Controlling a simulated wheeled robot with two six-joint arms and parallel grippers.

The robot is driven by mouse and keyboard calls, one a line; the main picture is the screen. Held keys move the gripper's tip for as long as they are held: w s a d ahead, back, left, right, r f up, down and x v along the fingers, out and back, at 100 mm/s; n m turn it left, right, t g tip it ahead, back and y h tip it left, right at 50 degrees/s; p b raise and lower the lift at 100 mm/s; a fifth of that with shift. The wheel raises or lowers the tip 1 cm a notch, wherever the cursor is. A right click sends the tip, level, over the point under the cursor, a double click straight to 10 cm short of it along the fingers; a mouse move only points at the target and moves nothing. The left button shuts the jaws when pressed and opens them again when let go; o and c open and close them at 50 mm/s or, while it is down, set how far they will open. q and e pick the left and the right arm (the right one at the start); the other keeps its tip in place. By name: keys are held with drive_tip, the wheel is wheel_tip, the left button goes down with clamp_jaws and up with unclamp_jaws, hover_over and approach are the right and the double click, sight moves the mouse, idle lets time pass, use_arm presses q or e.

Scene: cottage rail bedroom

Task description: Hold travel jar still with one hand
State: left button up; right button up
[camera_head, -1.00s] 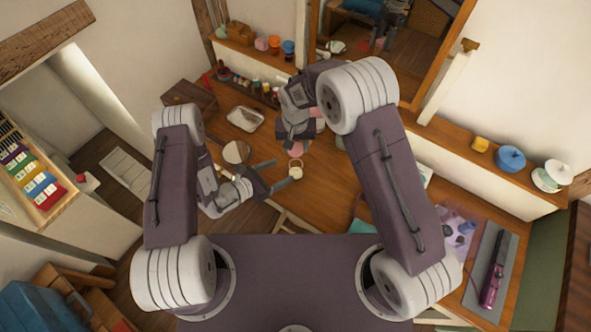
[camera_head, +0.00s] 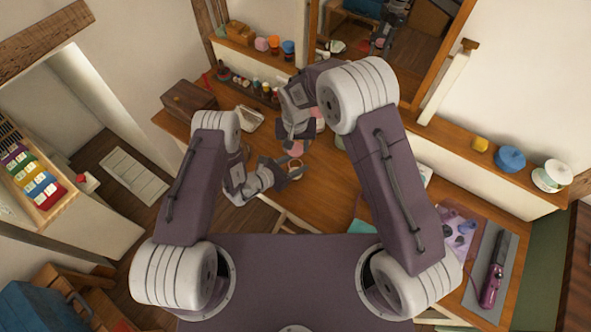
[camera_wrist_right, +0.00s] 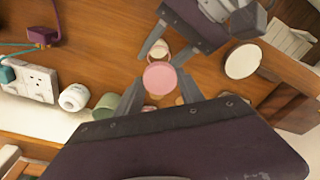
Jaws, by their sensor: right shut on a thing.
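A small jar with a round pink top (camera_wrist_right: 160,77), which I take for the travel jar, stands between the fingers of my right gripper (camera_wrist_right: 155,98), which is shut on it. In the head view its pink top (camera_head: 296,148) shows beside my right gripper (camera_head: 294,135). A small cream container (camera_wrist_right: 160,52) is just beyond it, also in the head view (camera_head: 294,163). My left gripper (camera_head: 289,171) is open, its fingers close to the cream container. In the right wrist view my left gripper (camera_wrist_right: 181,52) has a clear gap between its fingers. The jar's lower part is hidden.
A round mirror-like disc (camera_wrist_right: 242,60) lies on the wooden desk (camera_head: 335,185). A green container (camera_wrist_right: 105,105), a white jar (camera_wrist_right: 74,97) and a power strip (camera_wrist_right: 32,80) are nearby. A wooden box (camera_head: 188,97) and a metal tray (camera_head: 249,118) are at the desk's far left.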

use_arm(q)
clamp_jaws()
use_arm(e)
hover_over(296, 159)
drive_tip(key=s, duration=0.2)
drive_tip(key=shift+s+a+f, duration=0.1)
drive_tip(key=shift+f, duration=2.4)
use_arm(q)
drive_tip(key=shift+f, duration=0.1)
use_arm(e)
drive_tip(key=shift+f, duration=0.75)
use_arm(q)
drive_tip(key=shift+s+d, duration=0.15)
drive_tip(key=shift+s, duration=0.05)
use_arm(e)
drive_tip(key=shift+s+f, duration=0.2)
drive_tip(key=shift+f, duration=0.05)
